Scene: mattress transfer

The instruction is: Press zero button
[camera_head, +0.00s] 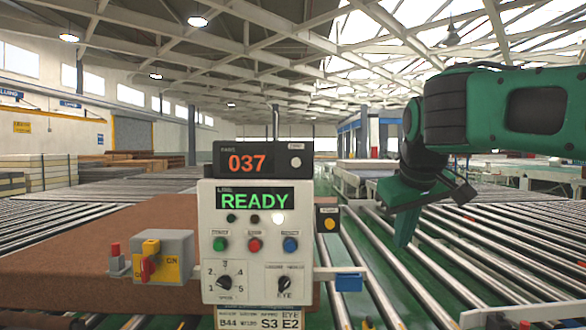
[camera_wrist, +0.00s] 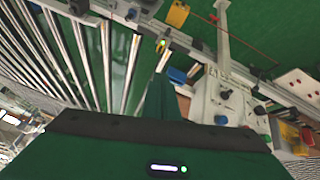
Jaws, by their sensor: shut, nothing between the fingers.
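A black counter box (camera_head: 262,160) reading 037 sits on top of the white control panel (camera_head: 210,255). A round pale button (camera_head: 295,162) is at the right of its face, under a small label too small to read surely; this looks like the zero button. My gripper (camera_head: 403,244) is shut and empty, pointing down over the rollers, right of the panel and apart from it. In the wrist view my shut fingers (camera_wrist: 165,50) show as a green wedge, with the white panel (camera_wrist: 205,105) to their right. I cannot make out the pale button in that view.
The panel shows READY above green (camera_head: 219,244), red (camera_head: 254,245) and blue (camera_head: 291,245) buttons and two knobs. A yellow button box (camera_head: 328,219) and blue box (camera_head: 349,282) stick out right. A brown mattress (camera_head: 150,225) lies behind, left. Space above the counter looks free.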

